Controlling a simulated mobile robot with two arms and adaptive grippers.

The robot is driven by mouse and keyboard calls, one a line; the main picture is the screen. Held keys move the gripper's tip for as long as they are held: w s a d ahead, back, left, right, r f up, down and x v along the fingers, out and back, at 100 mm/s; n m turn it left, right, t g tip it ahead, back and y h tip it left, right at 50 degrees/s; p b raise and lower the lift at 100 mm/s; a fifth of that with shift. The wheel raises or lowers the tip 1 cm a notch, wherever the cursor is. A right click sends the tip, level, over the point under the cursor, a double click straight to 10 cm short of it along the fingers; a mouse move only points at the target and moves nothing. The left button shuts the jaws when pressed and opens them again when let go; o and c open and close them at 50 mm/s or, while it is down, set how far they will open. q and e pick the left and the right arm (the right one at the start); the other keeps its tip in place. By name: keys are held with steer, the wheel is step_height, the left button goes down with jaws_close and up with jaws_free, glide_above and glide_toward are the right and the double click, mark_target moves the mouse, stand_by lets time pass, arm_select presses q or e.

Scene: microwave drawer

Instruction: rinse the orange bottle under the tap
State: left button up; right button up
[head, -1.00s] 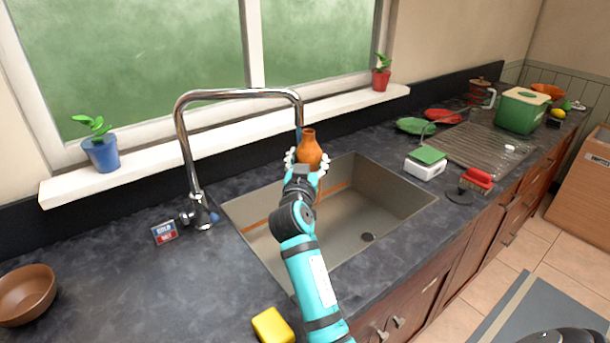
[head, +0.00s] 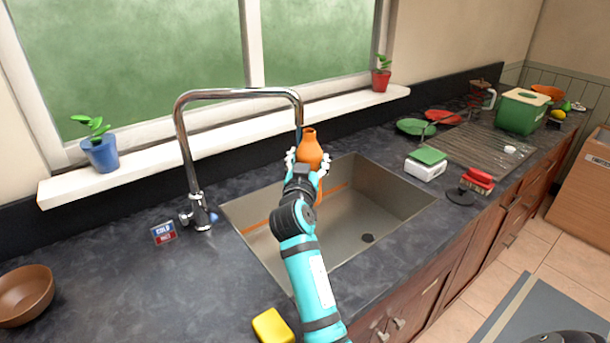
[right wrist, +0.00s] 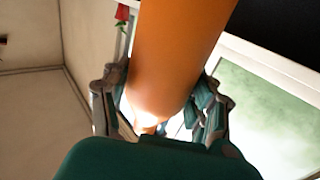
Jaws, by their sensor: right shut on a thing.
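The orange bottle (head: 309,146) is upright over the back part of the sink (head: 385,190), its narrow neck at the top. It also fills the upper middle of the right wrist view (right wrist: 175,50). My right gripper (head: 307,163) is shut on the bottle's lower body, with pale fingers on both sides. The chrome tap (head: 184,150) arches over from the left. Its spout ends just left of and behind the bottle's neck, with a thin bluish streak below it. I cannot tell whether this streak touches the bottle. My left gripper is not in view.
A yellow sponge (head: 272,326) lies at the front edge. A brown bowl (head: 24,294) and a cold/hot sign (head: 163,232) are at left. A white box with a green top (head: 426,164) and a drying rack (head: 485,150) stand right of the sink. Potted plants line the sill.

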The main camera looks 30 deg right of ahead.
steer(key=shift+s, duration=0.1)
steer(key=shift+s+d+p, duration=0.15)
steer(key=shift+s+p, duration=0.35)
steer(key=shift+s, duration=0.8)
steer(key=shift+s+d+p, duration=0.15)
steer(key=shift+s+p, duration=0.2)
steer(key=shift+s, duration=1)
steer(key=shift+s+d+p, duration=0.15)
steer(key=shift+s+p, duration=0.15)
steer(key=shift+s, duration=1)
steer(key=s+r+p, duration=0.4)
steer(key=s, duration=0.1)
steer(key=shift+d+p, duration=0.25)
steer(key=shift+p, duration=0.05)
